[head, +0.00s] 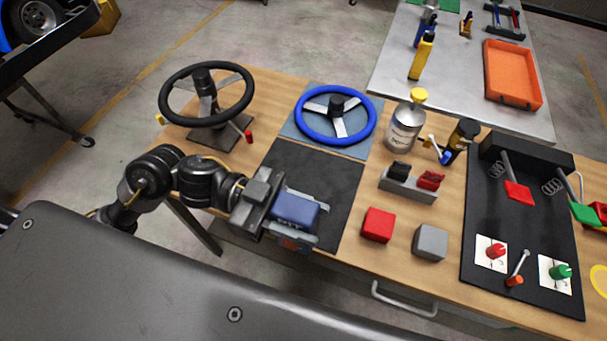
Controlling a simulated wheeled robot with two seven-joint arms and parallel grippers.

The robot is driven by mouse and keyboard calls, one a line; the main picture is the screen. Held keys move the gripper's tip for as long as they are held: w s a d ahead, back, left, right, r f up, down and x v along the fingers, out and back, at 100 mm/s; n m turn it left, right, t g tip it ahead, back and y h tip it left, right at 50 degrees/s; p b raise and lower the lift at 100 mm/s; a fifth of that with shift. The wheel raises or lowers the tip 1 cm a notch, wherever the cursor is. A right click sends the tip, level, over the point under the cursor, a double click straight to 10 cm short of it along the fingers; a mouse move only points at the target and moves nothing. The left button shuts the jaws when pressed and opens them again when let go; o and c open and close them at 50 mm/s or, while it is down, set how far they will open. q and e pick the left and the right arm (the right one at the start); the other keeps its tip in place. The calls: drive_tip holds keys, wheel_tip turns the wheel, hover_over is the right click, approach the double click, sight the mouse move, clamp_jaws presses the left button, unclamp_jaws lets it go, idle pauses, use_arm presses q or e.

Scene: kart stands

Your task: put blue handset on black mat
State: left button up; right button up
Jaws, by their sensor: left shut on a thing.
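My left gripper (303,218) is shut on the blue handset (296,208), a blocky blue thing whose ends are partly covered by the grey fingers. The black mat (333,178) is a dark sheet on the wooden bench, left of its middle. The gripper and handset are over the near part of the mat and hide it there. I cannot tell whether the handset touches the mat. My right gripper is not in view.
A grey stand (407,188) with a black and a red piece is right of the mat, near a red cube (378,225) and a grey cube (430,242). A blue steering wheel (369,117) lies behind the mat; a black one (246,101) stands at left. The mat's far part is clear.

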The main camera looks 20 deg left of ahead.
use_arm(q)
drive_tip(key=w+a+f+b, duration=0.5)
drive_tip(key=w+f+b, duration=0.4)
drive_tip(key=w, duration=0.3)
drive_tip(key=shift+w+f, duration=0.25)
drive_tip(key=shift+w+a+f, duration=0.1)
drive_tip(key=shift+f, duration=0.8)
drive_tip(key=shift+w+a+f, duration=0.1)
drive_tip(key=shift+f, duration=0.9)
drive_tip(key=o, duration=1.1)
drive_tip(key=shift+o, duration=0.2)
